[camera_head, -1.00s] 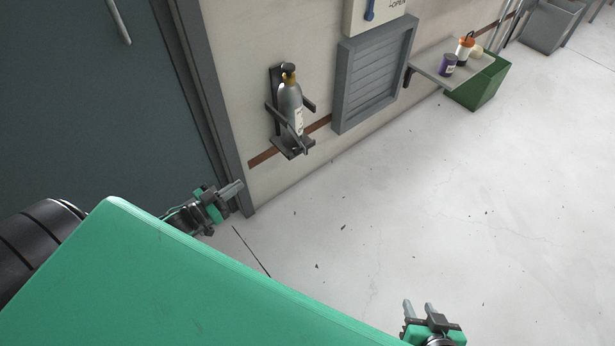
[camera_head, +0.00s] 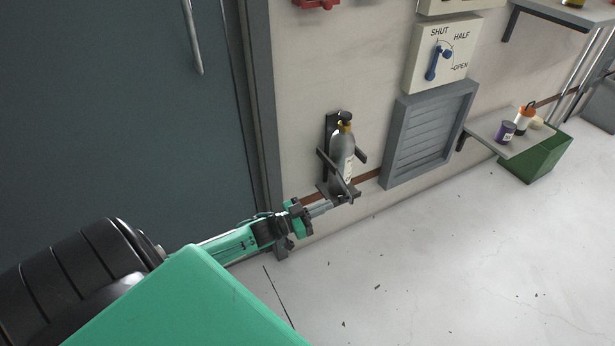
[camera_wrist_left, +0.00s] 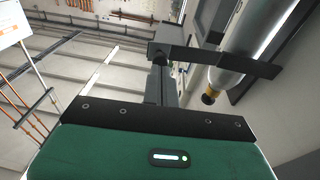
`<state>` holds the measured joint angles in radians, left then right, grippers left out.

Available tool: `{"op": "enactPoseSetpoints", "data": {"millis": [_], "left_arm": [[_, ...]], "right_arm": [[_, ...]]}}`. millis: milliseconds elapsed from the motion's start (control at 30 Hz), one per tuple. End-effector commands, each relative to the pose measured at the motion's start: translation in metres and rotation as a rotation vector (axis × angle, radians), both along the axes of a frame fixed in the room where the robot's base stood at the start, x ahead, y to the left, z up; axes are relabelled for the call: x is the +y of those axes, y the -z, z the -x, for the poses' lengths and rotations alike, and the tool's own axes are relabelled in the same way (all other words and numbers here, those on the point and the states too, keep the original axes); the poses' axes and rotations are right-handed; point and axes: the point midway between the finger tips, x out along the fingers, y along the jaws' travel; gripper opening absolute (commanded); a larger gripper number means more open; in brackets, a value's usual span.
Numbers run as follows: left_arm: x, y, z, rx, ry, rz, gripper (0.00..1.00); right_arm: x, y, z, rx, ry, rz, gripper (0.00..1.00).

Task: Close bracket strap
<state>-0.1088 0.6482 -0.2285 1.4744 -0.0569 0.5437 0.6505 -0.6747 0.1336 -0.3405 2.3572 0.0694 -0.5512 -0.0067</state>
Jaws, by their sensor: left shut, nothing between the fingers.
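A grey bottle (camera_head: 343,150) with a dark top and yellow neck stands upright in a dark wall bracket (camera_head: 332,124). Dark arms stick out on both sides of the bottle; one of them, a bar (camera_head: 326,161), slants out at its left. I cannot tell which part is the strap. My left gripper (camera_head: 326,208) is shut and empty, at the lower left of the bracket's base; contact is unclear. In the left wrist view, the shut fingers (camera_wrist_left: 163,62) lie beside a dark bar (camera_wrist_left: 225,62) that crosses the bottle (camera_wrist_left: 250,35). My right gripper is out of view.
A dark door (camera_head: 110,110) and its frame stand left of the bracket. A grey louvred vent (camera_head: 430,133) and a SHUT/HALF/OPEN switch panel (camera_head: 444,55) are to the right. A small shelf (camera_head: 490,128) with jars juts out above a green bin (camera_head: 540,160). The floor in front is clear.

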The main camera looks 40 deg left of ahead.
Motion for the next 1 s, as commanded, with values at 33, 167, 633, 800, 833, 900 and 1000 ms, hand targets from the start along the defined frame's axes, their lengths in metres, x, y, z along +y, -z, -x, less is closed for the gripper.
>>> {"op": "enactPoseSetpoints", "data": {"millis": [33, 167, 633, 800, 833, 900, 1000], "left_arm": [[-0.003, 0.0, -0.006, -0.001, 0.0, 0.0, 0.0], [-0.007, -0.001, -0.014, 0.0, 0.0, 0.001, 0.0], [-0.009, -0.002, -0.018, 0.001, -0.001, 0.001, 0.0], [-0.012, -0.002, -0.018, 0.002, -0.018, 0.002, 0.0], [-0.013, -0.002, -0.019, 0.003, -0.025, 0.003, 0.0], [-0.015, -0.003, -0.02, 0.002, -0.043, 0.004, 0.0], [-0.02, -0.004, -0.022, 0.002, -0.082, 0.006, 0.0]], "right_arm": [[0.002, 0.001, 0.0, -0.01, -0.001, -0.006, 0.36], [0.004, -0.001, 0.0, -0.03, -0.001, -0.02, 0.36], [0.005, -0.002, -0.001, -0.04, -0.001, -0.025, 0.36], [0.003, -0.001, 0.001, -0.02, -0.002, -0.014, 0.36], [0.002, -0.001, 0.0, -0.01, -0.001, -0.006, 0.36], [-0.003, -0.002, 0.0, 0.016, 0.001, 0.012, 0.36], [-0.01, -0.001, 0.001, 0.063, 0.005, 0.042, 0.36]]}}
